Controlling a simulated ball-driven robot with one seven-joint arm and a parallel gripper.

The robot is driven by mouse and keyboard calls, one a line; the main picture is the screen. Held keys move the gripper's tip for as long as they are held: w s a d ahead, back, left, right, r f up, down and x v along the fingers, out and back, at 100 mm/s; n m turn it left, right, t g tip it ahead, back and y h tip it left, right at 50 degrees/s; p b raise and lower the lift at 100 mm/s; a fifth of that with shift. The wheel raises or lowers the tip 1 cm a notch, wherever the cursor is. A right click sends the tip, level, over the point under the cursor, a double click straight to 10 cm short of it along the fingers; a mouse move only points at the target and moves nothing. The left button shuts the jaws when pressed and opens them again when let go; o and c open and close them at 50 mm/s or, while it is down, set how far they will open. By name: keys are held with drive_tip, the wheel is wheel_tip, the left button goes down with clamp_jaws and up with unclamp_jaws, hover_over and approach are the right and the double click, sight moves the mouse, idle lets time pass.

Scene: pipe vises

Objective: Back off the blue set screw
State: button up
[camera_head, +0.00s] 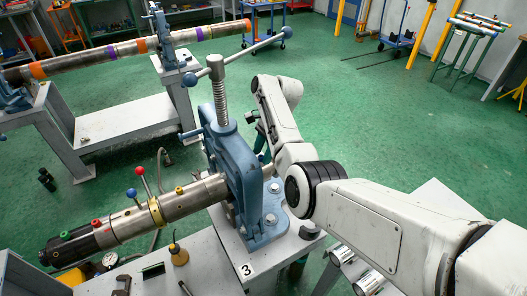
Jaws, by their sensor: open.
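A blue vise (233,165) stands upright on the grey bench, with a threaded spindle (220,100) and a long cross handle with blue ball ends on top. It clamps a steel pipe tool (186,203) lying toward the lower left. A lever with a blue ball (131,193) and one with a red ball (141,170) rise from the tool, and small green and red knobs sit near its black end. I cannot tell for sure which blue part is the set screw. My arm reaches in from the right, its far end behind the vise. My gripper cannot be made out there.
A second bench (125,118) at the back left holds a long banded pipe (120,48) in vises. A gauge (110,260), an oil bottle (178,254) and tools lie on the near bench. Shiny cylinders (370,282) are at the lower right.

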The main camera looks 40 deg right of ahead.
drive_tip(key=v, duration=1)
drive_tip(key=shift+r+p, duration=0.35)
drive_tip(key=shift+d, duration=0.1)
